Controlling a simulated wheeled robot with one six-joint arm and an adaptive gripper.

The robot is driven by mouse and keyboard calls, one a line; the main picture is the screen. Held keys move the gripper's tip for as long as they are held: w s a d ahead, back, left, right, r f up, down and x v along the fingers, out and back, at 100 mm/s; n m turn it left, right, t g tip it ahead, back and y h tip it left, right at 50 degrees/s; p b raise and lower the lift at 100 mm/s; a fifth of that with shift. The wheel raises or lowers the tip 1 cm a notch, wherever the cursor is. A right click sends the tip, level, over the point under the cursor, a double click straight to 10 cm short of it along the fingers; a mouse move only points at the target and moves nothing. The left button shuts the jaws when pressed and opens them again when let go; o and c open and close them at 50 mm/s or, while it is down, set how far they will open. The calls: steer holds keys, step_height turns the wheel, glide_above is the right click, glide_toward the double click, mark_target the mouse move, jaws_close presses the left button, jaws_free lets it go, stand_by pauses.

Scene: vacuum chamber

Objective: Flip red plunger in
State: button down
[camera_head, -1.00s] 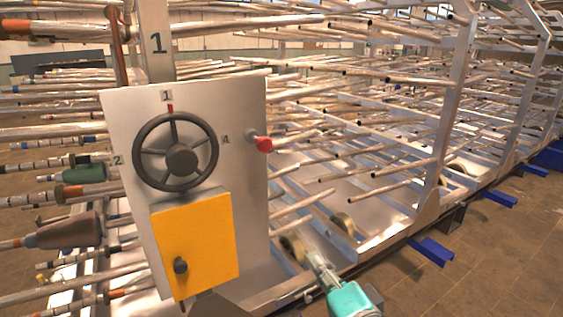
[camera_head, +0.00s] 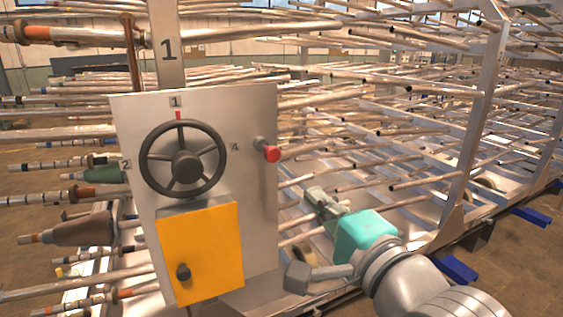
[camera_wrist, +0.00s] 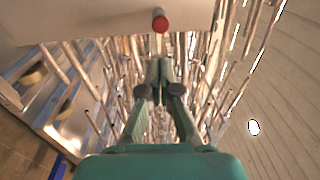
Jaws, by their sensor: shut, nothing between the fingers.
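The red plunger (camera_head: 272,153) has a red round knob on a grey stem and sticks out from the right side of the grey panel (camera_head: 250,200). In the wrist view its red knob (camera_wrist: 160,23) is at the top centre, straight ahead of my fingertips. My gripper (camera_head: 314,193) is to the right of the panel, below and to the right of the plunger, and apart from it. In the wrist view my gripper (camera_wrist: 160,66) is shut and empty, its fingertips close together.
A dark handwheel (camera_head: 184,160) and a yellow box (camera_head: 200,252) with a dark knob are on the panel, left of the plunger. A metal rack (camera_head: 470,150) with many rods stands behind and to the right. Blue feet (camera_head: 458,270) lie along its base.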

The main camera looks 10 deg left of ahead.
mark_target(274, 156)
steer(key=x, duration=1.4)
steer(key=shift+r, duration=0.1)
steer(key=shift+w, duration=0.1)
